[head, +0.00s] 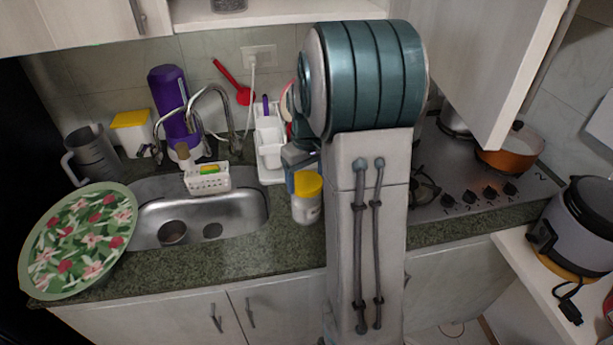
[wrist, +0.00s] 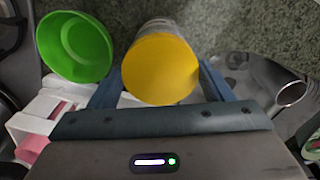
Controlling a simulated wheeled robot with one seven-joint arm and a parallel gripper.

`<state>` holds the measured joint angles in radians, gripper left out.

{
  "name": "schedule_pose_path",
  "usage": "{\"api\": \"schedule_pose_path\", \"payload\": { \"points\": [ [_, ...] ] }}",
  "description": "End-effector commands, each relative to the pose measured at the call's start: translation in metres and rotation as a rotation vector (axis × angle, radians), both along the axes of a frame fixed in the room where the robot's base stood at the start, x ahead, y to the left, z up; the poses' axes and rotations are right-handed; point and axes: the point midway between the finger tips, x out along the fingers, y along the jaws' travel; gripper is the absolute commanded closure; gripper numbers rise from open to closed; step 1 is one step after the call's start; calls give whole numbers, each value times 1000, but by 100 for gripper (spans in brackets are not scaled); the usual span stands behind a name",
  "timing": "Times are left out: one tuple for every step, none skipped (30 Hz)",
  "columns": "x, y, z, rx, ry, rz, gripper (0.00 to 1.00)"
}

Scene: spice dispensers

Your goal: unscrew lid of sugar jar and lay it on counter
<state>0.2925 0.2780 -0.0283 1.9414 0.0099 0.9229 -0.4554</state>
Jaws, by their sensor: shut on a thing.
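The jar (head: 306,209) has a clear or whitish body and a yellow lid (head: 307,184), and is right of the sink in the head view. The lid is on the jar. In the wrist view the round yellow lid (wrist: 160,70) faces the camera, with a little of the jar body (wrist: 163,25) behind it. My gripper (wrist: 160,74) is shut around the jar, one blue finger on each side. Whether the fingers press on the lid or the body is unclear, as is whether the jar touches the counter.
A white dish rack (head: 268,145) stands behind the jar. A green round dish (wrist: 75,47) is left of the lid in the wrist view. A floral plate (head: 80,240) is far left; bare counter (head: 270,255) lies in front.

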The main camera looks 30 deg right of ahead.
Motion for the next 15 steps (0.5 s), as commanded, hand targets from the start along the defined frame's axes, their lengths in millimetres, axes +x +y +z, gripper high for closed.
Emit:
{"api": "schedule_pose_path", "payload": {
  "points": [
    [0, 0, 2, 0, -1, 0, 47],
    [0, 0, 3, 0, -1, 0, 47],
    [0, 0, 4, 0, -1, -1, 47],
    [0, 0, 5, 0, -1, -1, 47],
    [0, 0, 6, 0, -1, -1, 47],
    [0, 0, 7, 0, -1, -1, 47],
    [0, 0, 8, 0, -1, -1, 47],
    [0, 0, 8, 0, -1, -1, 47],
    [0, 0, 9, 0, -1, -1, 47],
    [0, 0, 10, 0, -1, -1, 47],
    [0, 0, 11, 0, -1, -1, 47],
    [0, 0, 12, 0, -1, -1, 47],
    [0, 0, 13, -1, -1, -1, 47],
    [0, 0, 13, -1, -1, -1, 47],
    [0, 0, 14, -1, -1, -1, 47]
  ]
}}
